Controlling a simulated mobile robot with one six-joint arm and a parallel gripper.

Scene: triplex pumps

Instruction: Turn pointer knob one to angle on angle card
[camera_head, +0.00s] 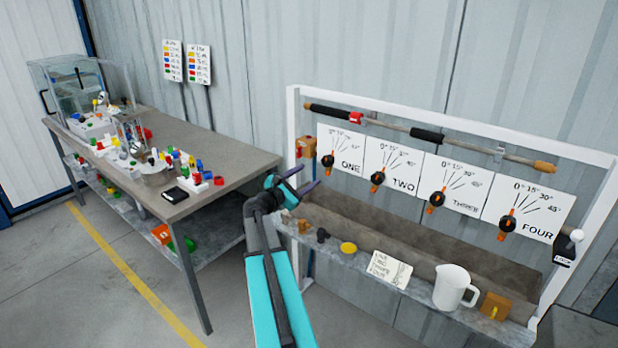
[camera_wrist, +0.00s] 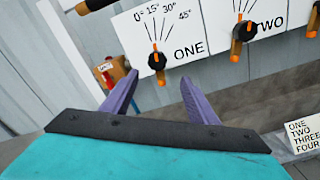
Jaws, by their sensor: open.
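Pointer knob one (camera_head: 327,160) is black with an orange pointer, below the angle marks on the white plate labelled ONE (camera_head: 345,146). In the wrist view, knob one (camera_wrist: 157,61) has the short orange tip near upright, close to the 0° line. My gripper (camera_head: 308,178) is open and empty, left of and below knob one in the head view. In the wrist view the purple fingers of my gripper (camera_wrist: 158,80) stand apart, with the knob beyond and between them. The angle card (camera_head: 389,269) leans on the shelf; it lists ONE to FOUR, any angles too small to read.
Knobs TWO (camera_head: 377,179), THREE (camera_head: 436,199) and FOUR (camera_head: 507,223) stand to the right. A tap-like brass part with a red tag (camera_wrist: 113,70) is left of plate ONE. A white jug (camera_head: 453,287) stands on the shelf. A cluttered table (camera_head: 205,200) is at left.

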